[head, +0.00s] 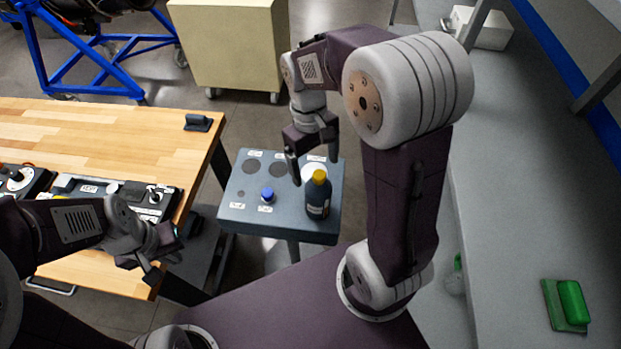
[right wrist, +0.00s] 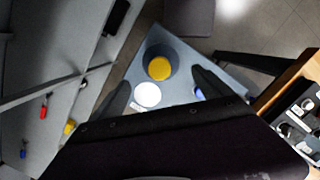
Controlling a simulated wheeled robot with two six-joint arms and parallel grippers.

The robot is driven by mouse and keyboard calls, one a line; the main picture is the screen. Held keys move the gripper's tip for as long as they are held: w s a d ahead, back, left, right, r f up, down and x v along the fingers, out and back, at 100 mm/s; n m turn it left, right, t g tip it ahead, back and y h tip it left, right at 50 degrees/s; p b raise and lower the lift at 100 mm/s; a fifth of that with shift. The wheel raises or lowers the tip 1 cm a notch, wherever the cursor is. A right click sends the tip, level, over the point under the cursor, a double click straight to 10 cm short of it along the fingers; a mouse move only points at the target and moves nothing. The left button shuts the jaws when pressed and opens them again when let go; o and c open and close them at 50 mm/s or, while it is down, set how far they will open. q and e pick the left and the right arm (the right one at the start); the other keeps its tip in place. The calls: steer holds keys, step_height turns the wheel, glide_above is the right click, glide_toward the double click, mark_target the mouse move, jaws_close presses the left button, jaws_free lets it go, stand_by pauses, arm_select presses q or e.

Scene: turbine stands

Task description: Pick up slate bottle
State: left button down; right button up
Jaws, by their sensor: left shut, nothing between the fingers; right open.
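The slate bottle (head: 317,204) with a yellow cap stands upright near the right front of the small blue-grey stand (head: 245,215). In the right wrist view the bottle (right wrist: 160,50) is seen from above, its cap facing the camera. My right gripper (head: 314,168) is open and empty, pointing down above the stand, just behind the bottle in the head view. In the right wrist view the bottle lies ahead of the spread fingers, not between them. My left gripper (head: 156,270) is shut and empty by the wooden table's front right corner.
A blue-capped item (head: 267,195) stands on the stand left of the bottle. A white disc (right wrist: 147,95) and dark round spots mark its top. The wooden table (head: 100,125) with devices is left; a long grey counter (head: 530,200) with a green block (head: 571,303) is right.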

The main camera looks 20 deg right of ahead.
mark_target(318, 175)
steer(key=shift+s+d+r, duration=0.1)
steer(key=shift+d+r, duration=0.15)
steer(key=shift+r, duration=0.05)
steer(key=f, duration=0.3)
steer(key=shift+s+a+f, duration=0.15)
steer(key=shift+s+f, duration=0.05)
steer(key=shift+s, duration=0.1)
steer(key=shift+f+p, duration=0.3)
steer(key=shift+f, duration=0.05)
steer(key=f, duration=0.2)
steer(key=s+f, duration=0.1)
steer(key=f, duration=0.1)
steer(key=shift+s, duration=0.1)
steer(key=shift+f, duration=0.45)
jaws_close()
steer(key=shift+r, duration=0.1)
